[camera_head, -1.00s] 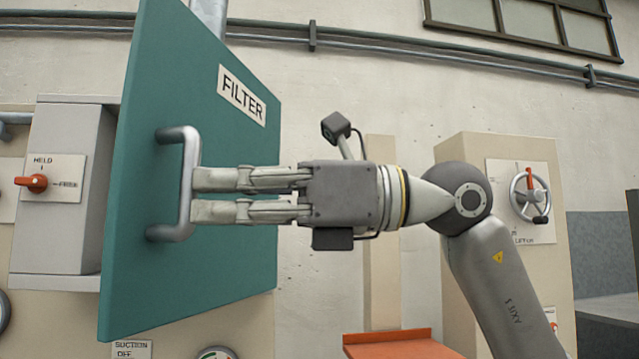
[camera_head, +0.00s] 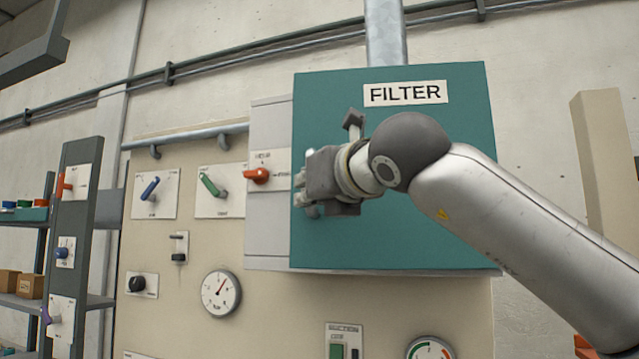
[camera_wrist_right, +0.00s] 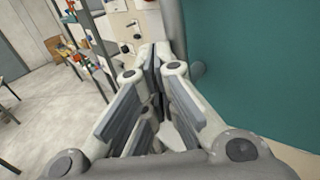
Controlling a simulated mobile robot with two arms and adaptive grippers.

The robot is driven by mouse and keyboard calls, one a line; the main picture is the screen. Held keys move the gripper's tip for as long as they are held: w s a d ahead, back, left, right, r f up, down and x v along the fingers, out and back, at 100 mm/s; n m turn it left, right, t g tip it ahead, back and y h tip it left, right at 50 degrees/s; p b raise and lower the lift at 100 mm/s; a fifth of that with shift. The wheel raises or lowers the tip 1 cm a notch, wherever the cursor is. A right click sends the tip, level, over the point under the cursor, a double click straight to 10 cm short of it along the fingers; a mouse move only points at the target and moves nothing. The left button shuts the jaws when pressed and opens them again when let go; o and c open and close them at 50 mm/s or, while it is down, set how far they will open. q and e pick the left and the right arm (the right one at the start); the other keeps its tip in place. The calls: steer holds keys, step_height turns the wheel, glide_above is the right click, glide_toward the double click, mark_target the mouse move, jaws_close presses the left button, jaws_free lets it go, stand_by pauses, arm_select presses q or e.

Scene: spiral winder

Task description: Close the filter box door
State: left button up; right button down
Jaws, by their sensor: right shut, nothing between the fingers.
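The teal filter box door (camera_head: 440,220), with a white FILTER label (camera_head: 405,93), faces me and lies against the front of the grey filter box (camera_head: 268,220). I see no gap along its left edge. My right gripper (camera_head: 299,190) is at the door's left edge, fingers pointing left and shut with nothing between them. It hides the door handle in the head view. In the right wrist view the door (camera_wrist_right: 255,60) fills the right side, and part of the grey handle (camera_wrist_right: 197,72) shows just right of the fingertips (camera_wrist_right: 155,70). My left gripper is not in view.
A shelf rack (camera_head: 75,220) stands farther left.

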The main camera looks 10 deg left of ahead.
steer(key=w, duration=0.1)
steer(key=w+p, duration=0.1)
steer(key=w, duration=0.1)
steer(key=w+p, duration=0.1)
steer(key=shift+w+a+r, duration=0.2)
steer(key=shift+w+r, duration=0.05)
steer(key=shift+r, duration=0.1)
steer(key=shift+w+a+p, duration=0.15)
steer(key=shift+w+p, duration=0.15)
steer(key=shift+w, duration=0.4)
steer(key=shift+w+a+f, duration=0.1)
steer(key=shift+w+f, duration=0.05)
steer(key=shift+w, duration=0.25)
